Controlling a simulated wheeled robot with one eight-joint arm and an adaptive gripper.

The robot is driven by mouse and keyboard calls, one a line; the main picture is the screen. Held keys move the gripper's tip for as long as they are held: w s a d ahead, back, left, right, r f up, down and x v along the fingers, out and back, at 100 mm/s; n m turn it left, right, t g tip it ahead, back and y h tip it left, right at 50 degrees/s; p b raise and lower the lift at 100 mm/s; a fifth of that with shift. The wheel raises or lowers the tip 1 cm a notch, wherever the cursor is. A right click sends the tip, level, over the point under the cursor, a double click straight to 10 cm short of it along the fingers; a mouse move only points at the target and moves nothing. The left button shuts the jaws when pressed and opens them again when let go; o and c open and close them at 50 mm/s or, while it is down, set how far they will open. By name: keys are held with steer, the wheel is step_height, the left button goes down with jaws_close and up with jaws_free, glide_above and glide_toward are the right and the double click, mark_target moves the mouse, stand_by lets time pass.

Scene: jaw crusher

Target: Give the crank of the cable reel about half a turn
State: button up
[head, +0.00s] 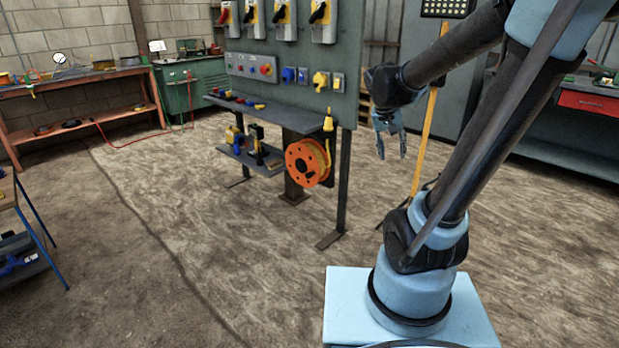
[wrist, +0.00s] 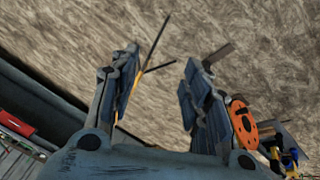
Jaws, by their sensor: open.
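The cable reel (head: 307,163) is an orange disc with yellow cable, mounted below the right end of the panel's shelf in the head view. It also shows in the wrist view (wrist: 241,121), partly hidden behind the right finger. Its crank is too small to make out. My gripper (head: 391,154) hangs in the air to the right of the reel, apart from it, fingers pointing down. In the wrist view my gripper (wrist: 158,95) is open, with only floor between its fingers.
A grey panel (head: 290,95) with switches stands on legs behind the reel. A yellow pole (head: 427,125) on a dark tripod stands just right of my gripper. A workbench with a red drawer (head: 588,102) is at the right. The floor in front of the reel is clear.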

steer(key=w+a+f+m+t+h, duration=0.1)
steer(key=w+a+f, duration=0.2)
steer(key=w+a, duration=0.45)
steer(key=w+a+f+m+t+h, duration=0.15)
steer(key=w+a, duration=0.25)
steer(key=w, duration=0.7)
steer(key=w+a+f+m+t+h, duration=0.1)
steer(key=w+a+f, duration=0.2)
steer(key=w+a, duration=0.45)
steer(key=w+a+f+m+t, duration=0.1)
steer(key=w+a+f+t, duration=0.1)
steer(key=w+a+f, duration=0.7)
steer(key=m+t+h, duration=0.1)
steer(key=m+t, duration=0.1)
steer(key=t, duration=0.1)
glide_toward(308, 174)
steer(key=shift+g, duration=0.25)
steer(key=x, duration=1.1)
steer(key=shift+w+r, duration=0.2)
jaws_close()
steer(key=shift+d, duration=0.1)
